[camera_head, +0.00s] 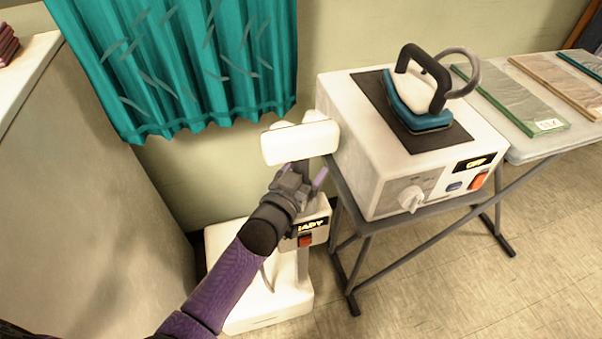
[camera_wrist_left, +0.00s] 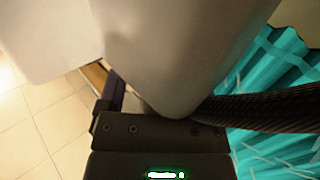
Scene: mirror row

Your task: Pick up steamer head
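The steamer head (camera_head: 300,142) is a white block in front of the wall, below the teal curtain and left of the white boxy unit. My left gripper (camera_head: 303,173) is just below it, with purple fingers spread apart and the head's lower part between them. In the left wrist view the white steamer head (camera_wrist_left: 165,45) fills the upper middle, very close, and its lower end reaches down between the fingers. One finger (camera_wrist_left: 114,92) shows at its left; the other is hidden. A dark ribbed hose (camera_wrist_left: 265,107) runs off to the right. My right gripper is not in view.
A white steamer base (camera_head: 268,305) with a lit display box (camera_head: 308,228) stands on the floor below. The white boxy unit (camera_head: 365,180) carrying an iron (camera_head: 418,100) sits on a folding table close right. The teal curtain (camera_head: 200,70) hangs behind. A pale cabinet (camera_head: 90,180) is at left.

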